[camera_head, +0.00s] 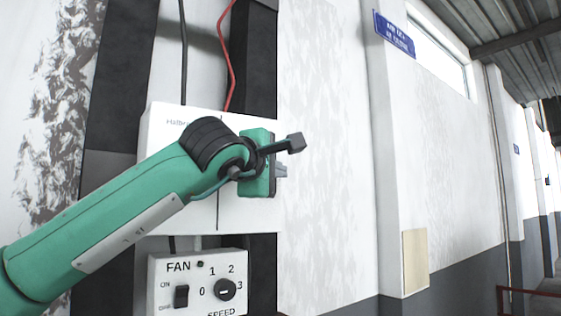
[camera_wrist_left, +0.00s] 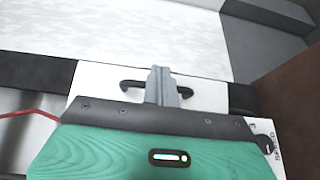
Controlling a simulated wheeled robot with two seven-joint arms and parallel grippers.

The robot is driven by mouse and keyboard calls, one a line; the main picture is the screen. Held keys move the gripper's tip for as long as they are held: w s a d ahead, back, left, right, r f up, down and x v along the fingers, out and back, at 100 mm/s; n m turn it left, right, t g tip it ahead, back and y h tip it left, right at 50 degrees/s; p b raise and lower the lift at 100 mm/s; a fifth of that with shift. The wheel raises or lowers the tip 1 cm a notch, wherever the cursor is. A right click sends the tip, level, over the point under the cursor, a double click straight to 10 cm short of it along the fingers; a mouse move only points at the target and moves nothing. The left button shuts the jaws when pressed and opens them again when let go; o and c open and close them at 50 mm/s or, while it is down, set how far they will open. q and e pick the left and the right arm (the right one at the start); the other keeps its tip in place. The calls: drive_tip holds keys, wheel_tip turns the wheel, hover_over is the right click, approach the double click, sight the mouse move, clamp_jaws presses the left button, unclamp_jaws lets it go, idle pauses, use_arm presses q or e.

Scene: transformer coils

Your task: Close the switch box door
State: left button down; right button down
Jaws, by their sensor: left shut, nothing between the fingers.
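The white switch box (camera_head: 165,122) hangs on the wall at the centre left of the head view, with a dark vertical seam down its front. Its front looks nearly flat, but my arm hides much of it, and I cannot tell how far the door stands from the frame. My left gripper (camera_head: 281,171) is shut and empty at the box's right edge. In the left wrist view its grey fingers (camera_wrist_left: 162,86) are together, in front of a black handle (camera_wrist_left: 131,86) on the white surface (camera_wrist_left: 205,96). I cannot tell whether they touch it. My right gripper is not in view.
A fan control box (camera_head: 197,285) with a switch and dial sits just below. A black cable (camera_head: 183,50) and a red cable (camera_head: 232,70) run above the switch box. The wall to the right is clear up to a white pillar (camera_head: 390,150) with a blue sign (camera_head: 394,34).

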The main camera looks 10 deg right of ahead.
use_arm(q)
drive_tip(key=shift+w+a, duration=0.1)
drive_tip(key=shift+w, duration=0.9)
drive_tip(key=shift+w+p, duration=0.3)
drive_tip(key=shift+w+a, duration=0.1)
drive_tip(key=shift+w, duration=0.25)
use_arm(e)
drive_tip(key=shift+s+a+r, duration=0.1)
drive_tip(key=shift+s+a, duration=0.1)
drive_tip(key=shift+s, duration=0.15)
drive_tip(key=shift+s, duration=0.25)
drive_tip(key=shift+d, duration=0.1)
